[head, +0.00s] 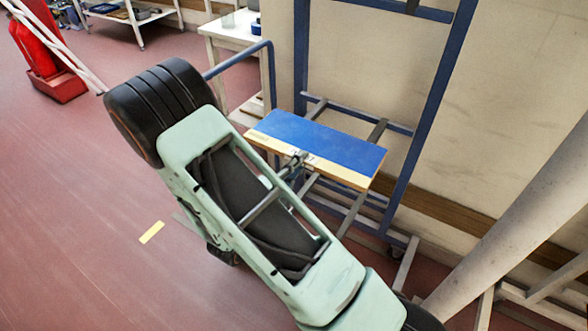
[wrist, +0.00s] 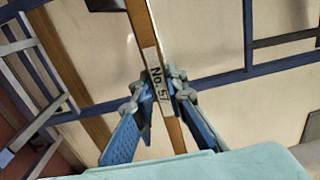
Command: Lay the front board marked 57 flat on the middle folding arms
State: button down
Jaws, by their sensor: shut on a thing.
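The board marked 57 (head: 325,138) has a blue top and a pale wooden front edge. It lies about level across the rack in the head view. My gripper (head: 298,160) is shut on the middle of its front edge. In the wrist view the board's edge (wrist: 146,42) runs between my two fingers (wrist: 160,92), and the label "No. 57" shows there. Grey folding arms (head: 377,130) of the rack show just behind the board's back edge. The board covers the rest of them, and I cannot tell whether it touches them.
The blue rack frame (head: 428,120) stands against a beige wall. More grey arms (head: 350,215) show below the board. A thick pale pole (head: 510,235) slants at the right. A white table (head: 228,32) stands behind. The red floor at left is mostly clear.

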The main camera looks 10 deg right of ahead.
aim_at(328, 129)
jog(key=shift+b+x, duration=1.9)
jog(key=shift+x, duration=5.5)
jog(key=shift+w+d+f, duration=0.15)
jog(key=shift+f, duration=0.05)
jog(key=shift+f+b, duration=0.55)
jog(key=shift+f, duration=0.7)
jog(key=shift+f, duration=0.65)
jog(key=c, duration=1.8)
grip_release()
jog(key=shift+c, duration=0.2)
jog(key=shift+f, duration=0.1)
jog(key=v, duration=1.2)
